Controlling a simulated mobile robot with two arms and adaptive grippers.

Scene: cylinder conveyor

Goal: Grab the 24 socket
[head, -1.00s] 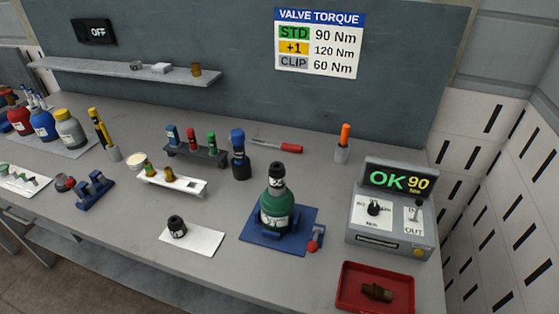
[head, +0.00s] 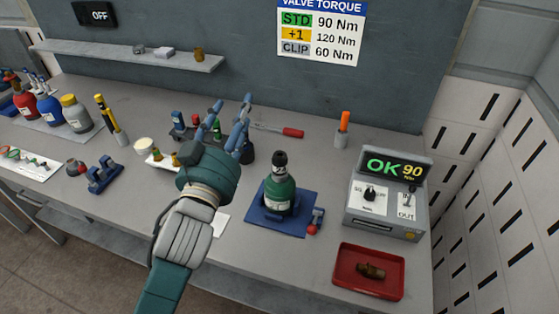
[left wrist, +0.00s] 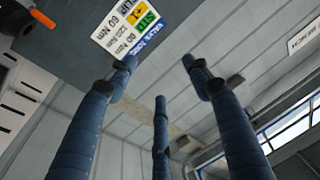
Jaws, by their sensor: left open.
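My left gripper (head: 232,106) is open and empty over the middle of the bench, its three blue fingers pointing toward the back wall. Its fingers also show in the left wrist view (left wrist: 160,90), with nothing between them. A dark rack holds small colored pieces, including a blue-topped one (head: 178,118), behind the fingers. I cannot read a 24 on any of them. The white card (head: 222,226) is mostly covered by my arm, and the black socket on it is hidden. A green bottle (head: 279,190) with a black top stands on a blue base (head: 256,216).
A red tray (head: 345,287) with a brown fitting and a grey torque unit (head: 385,215) reading OK 90 are at the right. A red-handled tool (head: 292,132) lies at the back.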

